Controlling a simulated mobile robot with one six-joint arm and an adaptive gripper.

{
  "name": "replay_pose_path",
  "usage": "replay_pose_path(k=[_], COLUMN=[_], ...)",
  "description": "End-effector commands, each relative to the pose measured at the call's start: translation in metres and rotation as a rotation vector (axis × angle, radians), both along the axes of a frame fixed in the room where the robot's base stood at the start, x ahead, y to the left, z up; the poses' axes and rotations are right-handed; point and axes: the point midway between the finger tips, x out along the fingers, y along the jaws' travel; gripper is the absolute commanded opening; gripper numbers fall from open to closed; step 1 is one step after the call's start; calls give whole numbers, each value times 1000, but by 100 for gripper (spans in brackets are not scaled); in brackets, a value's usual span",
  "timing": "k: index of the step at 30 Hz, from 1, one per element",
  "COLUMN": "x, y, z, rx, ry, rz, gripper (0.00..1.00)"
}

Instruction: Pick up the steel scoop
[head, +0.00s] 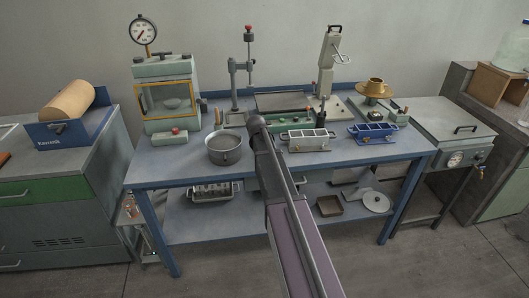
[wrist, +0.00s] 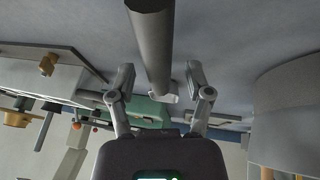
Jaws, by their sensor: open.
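My gripper (wrist: 162,78) is open in the wrist view, with one finger on each side of a grey metal tube. This tube (wrist: 151,40) looks like the handle of the steel scoop. It runs from the top of the view down between the fingers, with a pale piece at its far end. Neither finger clearly touches it. The scoop's bowl cannot be made out. In the head view my arm reaches over the bench just right of the pot, hiding the fingers and the scoop.
A grey pot (head: 225,149) stands close by and shows large in the wrist view (wrist: 290,95). Grey-green (head: 308,139) and blue (head: 372,132) moulds stand to the right on the blue bench (head: 175,168). A glass-fronted cabinet (head: 166,98) and tall stand (head: 236,82) are behind left.

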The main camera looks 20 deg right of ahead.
Motion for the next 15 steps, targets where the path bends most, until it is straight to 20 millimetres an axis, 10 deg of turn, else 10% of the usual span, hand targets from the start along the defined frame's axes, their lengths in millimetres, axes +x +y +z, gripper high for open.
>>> replay_pose_path(k=[2,9,15], x=[0,0,0], y=[0,0,0], z=[0,0,0], rx=[0,0,0], ry=[0,0,0], rz=[0,0,0], gripper=[65,0,0])
